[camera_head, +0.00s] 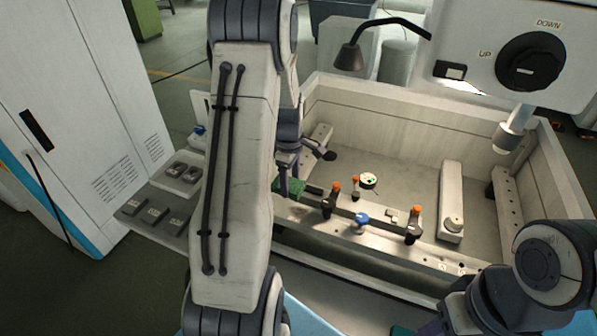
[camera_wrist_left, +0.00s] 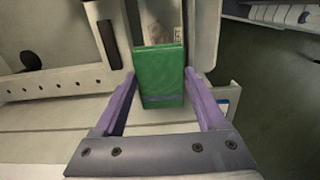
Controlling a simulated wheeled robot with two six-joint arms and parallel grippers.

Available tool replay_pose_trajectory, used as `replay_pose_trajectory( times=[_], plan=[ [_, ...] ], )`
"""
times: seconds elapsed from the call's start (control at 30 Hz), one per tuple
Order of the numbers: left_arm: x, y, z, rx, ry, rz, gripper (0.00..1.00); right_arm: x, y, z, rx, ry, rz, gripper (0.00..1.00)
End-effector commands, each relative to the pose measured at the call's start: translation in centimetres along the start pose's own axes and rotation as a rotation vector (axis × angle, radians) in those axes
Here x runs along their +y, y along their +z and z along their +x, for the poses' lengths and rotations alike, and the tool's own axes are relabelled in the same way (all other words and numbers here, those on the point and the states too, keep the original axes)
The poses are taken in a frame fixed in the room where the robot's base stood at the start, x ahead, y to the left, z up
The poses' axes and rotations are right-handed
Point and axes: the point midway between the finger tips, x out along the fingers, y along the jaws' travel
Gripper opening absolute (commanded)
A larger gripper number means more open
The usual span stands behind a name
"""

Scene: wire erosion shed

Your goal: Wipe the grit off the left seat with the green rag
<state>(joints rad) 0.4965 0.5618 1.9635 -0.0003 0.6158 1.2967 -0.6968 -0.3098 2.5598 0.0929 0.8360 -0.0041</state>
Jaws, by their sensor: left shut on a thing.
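My left gripper (camera_head: 289,184) is shut on the green rag (camera_head: 290,189), over the left end of the front rail (camera_head: 400,251) of the machine's bath. In the left wrist view the rag (camera_wrist_left: 161,76) is a folded green block between the purple fingers of the gripper (camera_wrist_left: 160,88). Beyond the rag there is a pale surface with a brownish speckled patch (camera_wrist_left: 160,20); I cannot tell for sure that it is the left seat. My arm hides part of the rail's left end. I cannot tell if the rag touches the surface.
Orange-tipped clamps (camera_head: 414,226) and a blue knob (camera_head: 361,221) stand along the rail. A round green-and-white tin (camera_head: 369,180) lies in the bath. A black lamp (camera_head: 350,57) hangs above. A pale bar (camera_head: 451,205) lies at right. The bath walls enclose this area.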

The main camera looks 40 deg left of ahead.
Motion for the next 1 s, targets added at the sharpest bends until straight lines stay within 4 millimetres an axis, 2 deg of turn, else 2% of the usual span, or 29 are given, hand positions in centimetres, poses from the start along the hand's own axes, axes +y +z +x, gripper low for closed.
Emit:
replay_pose_trajectory(
  times=[0.17, 0.6, 1.0],
  plan=[
    [-0.1, -0.3, 1.1, 0.000, -0.001, -0.005, 0.29, 0.1, 0.1, 0.9, 0.000, 0.000, 0.001, 0.50],
    [-0.1, -0.1, 5.5, 0.000, 0.000, -0.001, 0.29, 0.3, 0.3, 4.7, 0.000, 0.000, 0.007, 0.50],
    [0.0, 0.0, 5.9, 0.000, 0.000, 0.000, 0.29, 0.4, 0.3, 5.0, 0.000, 0.000, 0.007, 0.50]
  ],
)
